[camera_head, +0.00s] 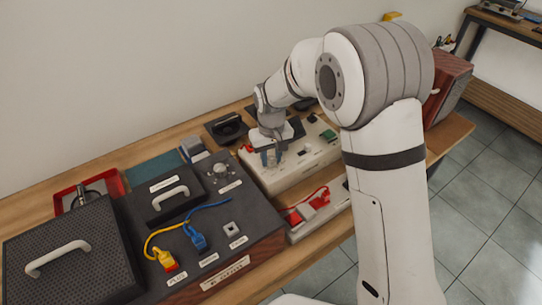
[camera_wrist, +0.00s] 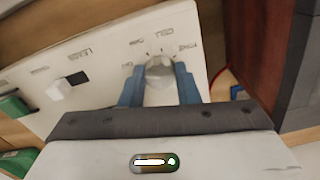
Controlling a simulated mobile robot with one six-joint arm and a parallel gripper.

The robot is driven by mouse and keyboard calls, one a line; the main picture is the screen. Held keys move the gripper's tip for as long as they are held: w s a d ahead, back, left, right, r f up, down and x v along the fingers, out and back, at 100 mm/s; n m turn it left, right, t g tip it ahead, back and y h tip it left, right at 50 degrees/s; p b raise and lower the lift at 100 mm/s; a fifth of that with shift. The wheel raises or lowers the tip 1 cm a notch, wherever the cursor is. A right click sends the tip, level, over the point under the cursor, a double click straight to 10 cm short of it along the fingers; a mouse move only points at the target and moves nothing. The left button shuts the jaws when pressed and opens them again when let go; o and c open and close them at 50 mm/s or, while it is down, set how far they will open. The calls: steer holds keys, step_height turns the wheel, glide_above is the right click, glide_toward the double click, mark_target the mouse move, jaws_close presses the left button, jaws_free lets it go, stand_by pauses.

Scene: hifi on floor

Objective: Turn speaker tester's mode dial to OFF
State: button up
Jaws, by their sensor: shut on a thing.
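The speaker tester (camera_head: 318,160) is a cream box on the bench, under my gripper (camera_head: 271,157). In the wrist view its cream panel (camera_wrist: 105,42) carries the round silver mode dial (camera_wrist: 160,73), with small printed labels and tick marks around it. My gripper's blue fingers (camera_wrist: 159,78) stand on both sides of the dial and are shut on it. The dial's pointer cannot be made out clearly. In the head view the dial is hidden by my gripper.
A white switch (camera_wrist: 60,90) and a green part (camera_wrist: 14,106) lie left of the dial in the wrist view. A dark panel with plugs (camera_head: 205,262) stands left of the tester. A power strip with a red plug (camera_head: 319,199) lies in front. A wooden speaker box (camera_head: 450,88) stands at right.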

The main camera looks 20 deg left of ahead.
mark_target(271, 159)
steer(key=o, duration=1)
steer(key=shift+r, duration=3.9)
